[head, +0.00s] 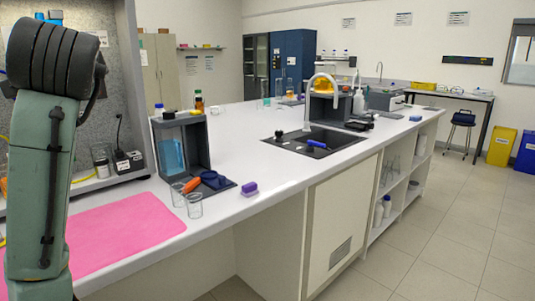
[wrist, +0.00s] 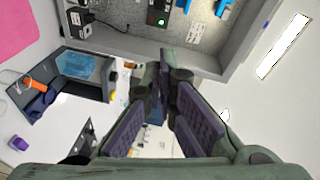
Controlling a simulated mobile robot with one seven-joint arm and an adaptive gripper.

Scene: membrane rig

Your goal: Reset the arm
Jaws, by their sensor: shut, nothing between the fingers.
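My arm (head: 42,170) rises at the left edge of the head view, standing upright in front of the bench. My gripper does not show in the head view. In the wrist view my gripper (wrist: 166,88) has its two fingers converging at the tips, shut with nothing held. The tips lie in front of the far scene and touch no object that I can see.
A pink mat (head: 125,230) lies on the white bench (head: 255,155). A grey stand with a blue panel (head: 172,157), clear beakers (head: 194,205) and a purple block (head: 249,188) stand nearby. A black sink (head: 310,145) is further right. The floor (head: 440,230) on the right is clear.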

